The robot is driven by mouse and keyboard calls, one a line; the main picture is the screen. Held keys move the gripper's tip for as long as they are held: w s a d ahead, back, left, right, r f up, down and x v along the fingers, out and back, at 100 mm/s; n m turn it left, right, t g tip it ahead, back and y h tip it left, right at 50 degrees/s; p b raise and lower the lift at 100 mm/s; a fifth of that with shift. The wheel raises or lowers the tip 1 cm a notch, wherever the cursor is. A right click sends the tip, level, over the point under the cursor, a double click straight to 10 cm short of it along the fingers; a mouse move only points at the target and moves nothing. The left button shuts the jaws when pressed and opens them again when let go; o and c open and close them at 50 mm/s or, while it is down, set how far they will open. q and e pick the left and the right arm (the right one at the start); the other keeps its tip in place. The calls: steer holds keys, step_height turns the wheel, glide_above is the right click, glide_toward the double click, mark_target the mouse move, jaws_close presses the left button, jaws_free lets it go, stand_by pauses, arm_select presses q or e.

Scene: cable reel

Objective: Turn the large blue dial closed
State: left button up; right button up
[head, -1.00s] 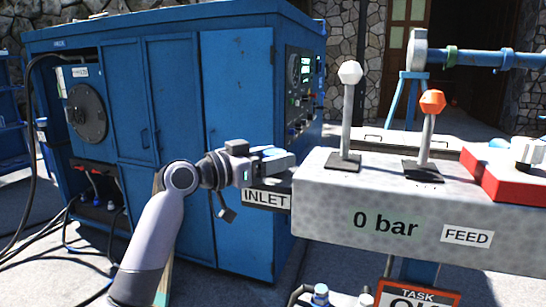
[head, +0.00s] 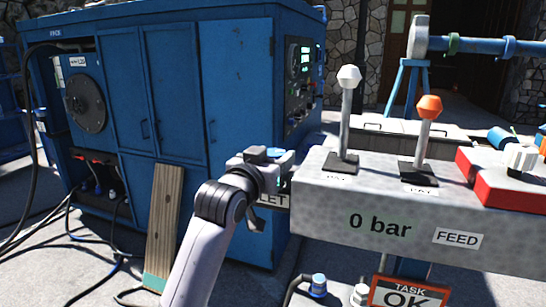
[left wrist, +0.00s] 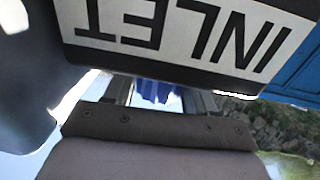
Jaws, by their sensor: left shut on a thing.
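The large blue dial (head: 313,141) shows as a small patch of blue at the left end of the grey control box, mostly hidden by my gripper and the box. In the left wrist view its ribbed blue edge (left wrist: 155,92) sits between my fingers. My left gripper (head: 284,160) reaches in beside the INLET label and is shut on the dial. The INLET label (left wrist: 180,32) shows upside down close to the wrist camera. How far the dial is turned cannot be told. My right gripper is not in view.
The grey control box (head: 310,210) reads 0 bar and carries a white-topped lever (head: 347,110), an orange-topped lever (head: 425,130) and a red block (head: 495,190). A big blue cabinet (head: 235,100) stands behind my arm. A board (head: 163,225) leans on it. A task sign (head: 410,295) reads OK.

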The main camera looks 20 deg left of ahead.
arm_select(q)
steer(key=shift+f+n+y, duration=0.1)
steer(key=shift+n+y, duration=0.5)
steer(key=shift+y, duration=0.3)
steer(key=o, duration=0.9)
steer(key=shift+o, duration=0.2)
steer(key=shift+s, duration=0.15)
steer(key=s+b, duration=0.1)
steer(key=s, duration=0.6)
